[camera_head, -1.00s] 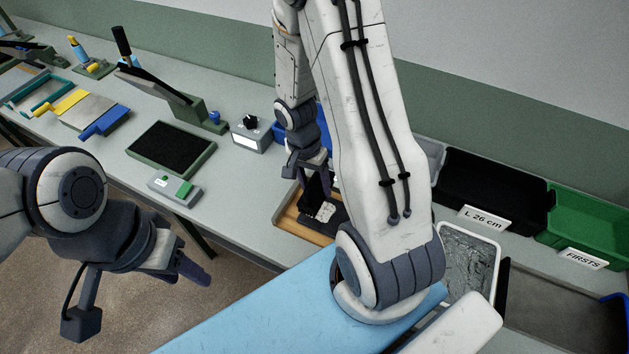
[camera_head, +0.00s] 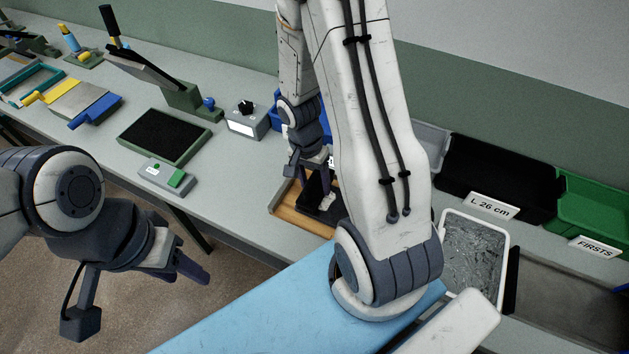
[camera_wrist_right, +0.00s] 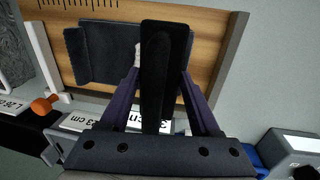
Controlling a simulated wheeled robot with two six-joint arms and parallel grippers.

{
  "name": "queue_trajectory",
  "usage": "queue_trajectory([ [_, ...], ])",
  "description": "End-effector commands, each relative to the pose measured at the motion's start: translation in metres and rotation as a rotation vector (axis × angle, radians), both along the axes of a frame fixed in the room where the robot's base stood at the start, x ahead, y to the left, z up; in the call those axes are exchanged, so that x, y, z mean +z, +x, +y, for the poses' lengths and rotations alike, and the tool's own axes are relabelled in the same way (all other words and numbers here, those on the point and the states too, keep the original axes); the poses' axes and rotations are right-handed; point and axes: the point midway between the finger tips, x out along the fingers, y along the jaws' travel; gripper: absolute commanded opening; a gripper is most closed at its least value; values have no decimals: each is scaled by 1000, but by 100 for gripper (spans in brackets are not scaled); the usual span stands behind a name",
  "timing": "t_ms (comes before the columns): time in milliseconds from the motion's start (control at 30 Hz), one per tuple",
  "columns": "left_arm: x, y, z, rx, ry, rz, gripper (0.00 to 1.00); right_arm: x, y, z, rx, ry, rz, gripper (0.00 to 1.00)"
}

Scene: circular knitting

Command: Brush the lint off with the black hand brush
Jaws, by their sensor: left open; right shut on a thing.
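My right gripper (camera_head: 312,165) is shut on the black hand brush (camera_wrist_right: 165,70); in the right wrist view its purple fingers (camera_wrist_right: 165,110) stand either side of the brush. The brush is over a dark knitted piece (camera_wrist_right: 105,52) lying on a wooden board (camera_wrist_right: 215,40). In the head view the dark piece (camera_head: 315,212) sits on the same board (camera_head: 290,208), with a pale patch, seemingly lint (camera_head: 327,202), on it. Brush contact with the piece cannot be told. My left gripper (camera_head: 190,266) is open and empty, in front of the table.
A control box (camera_head: 247,120) and a black pad in a green frame (camera_head: 165,135) stand to the left. A black bin (camera_head: 495,180), a green bin (camera_head: 600,212) and a white-rimmed bin (camera_head: 473,262) are to the right. My right arm hides part of the table.

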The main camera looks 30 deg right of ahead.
Motion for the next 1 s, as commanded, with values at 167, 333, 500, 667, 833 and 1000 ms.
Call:
queue_trajectory([
  [167, 0, 0, 0, 0, 0, 0, 50, 0, 0, 0, 0, 0, 0, 0],
  [333, -3, 0, 0, 0, 0, 0, 50, -3, 0, 0, 0, 0, 0, 0],
  [500, -6, 0, 0, 0, 0, 0, 50, -6, 0, 0, 0, 0, 0, 0],
  [667, -10, 0, 0, 0, 0, 0, 50, -9, 0, 0, 0, 0, 0, 0],
  [833, -13, 0, 0, 0, 0, 0, 50, -12, 0, 0, 0, 0, 0, 0],
  [1000, -13, 0, 0, 0, 0, 0, 50, -12, -1, -1, 0, 0, 0, 0],
])
